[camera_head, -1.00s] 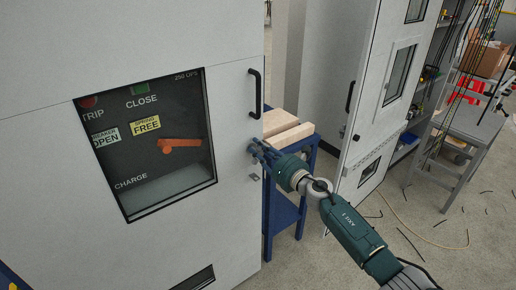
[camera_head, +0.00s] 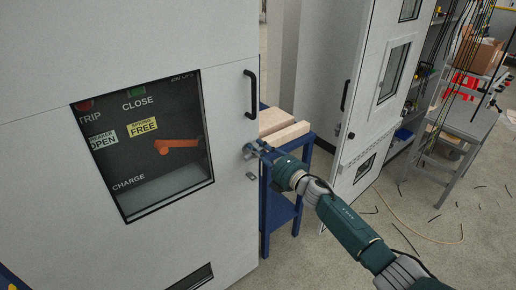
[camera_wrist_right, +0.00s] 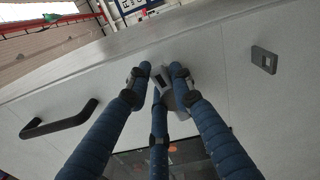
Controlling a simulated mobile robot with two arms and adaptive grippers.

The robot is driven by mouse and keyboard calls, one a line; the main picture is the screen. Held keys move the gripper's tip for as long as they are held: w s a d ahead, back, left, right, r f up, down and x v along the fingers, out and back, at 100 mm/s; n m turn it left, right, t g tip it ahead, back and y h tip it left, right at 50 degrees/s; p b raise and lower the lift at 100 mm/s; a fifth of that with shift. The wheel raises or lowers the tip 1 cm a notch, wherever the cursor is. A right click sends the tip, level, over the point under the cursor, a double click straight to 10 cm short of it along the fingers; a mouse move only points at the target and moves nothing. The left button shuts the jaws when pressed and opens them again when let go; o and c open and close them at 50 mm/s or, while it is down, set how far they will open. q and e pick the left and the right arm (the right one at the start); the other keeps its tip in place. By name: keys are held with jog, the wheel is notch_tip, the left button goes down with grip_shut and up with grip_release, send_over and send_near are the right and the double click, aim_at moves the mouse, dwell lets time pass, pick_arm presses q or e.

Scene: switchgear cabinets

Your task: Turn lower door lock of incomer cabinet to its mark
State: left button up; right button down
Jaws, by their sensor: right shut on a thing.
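The light grey cabinet door fills the left of the head view, with a black handle (camera_head: 252,94) near its right edge. The door lock (camera_head: 248,151) is a small grey metal piece below that handle. My right gripper (camera_head: 256,149) reaches it from the right and is shut on it. In the right wrist view the blue fingers of the right gripper (camera_wrist_right: 161,74) close around the grey lock (camera_wrist_right: 168,97), hiding part of it. I cannot make out its mark. My left gripper is not in view.
A small grey fitting (camera_head: 252,176) sits just below the lock. A window (camera_head: 150,150) with an orange lever is to the left. A blue table (camera_head: 285,210) with wooden blocks stands behind the door edge. Another open cabinet door (camera_head: 375,90) is to the right.

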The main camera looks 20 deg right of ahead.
jog(key=shift+f+m, duration=0.15)
jog(key=shift+m, duration=0.65)
jog(key=c, duration=1.5)
grip_release()
jog(key=shift+d+f, duration=0.1)
jog(key=v, duration=1.2)
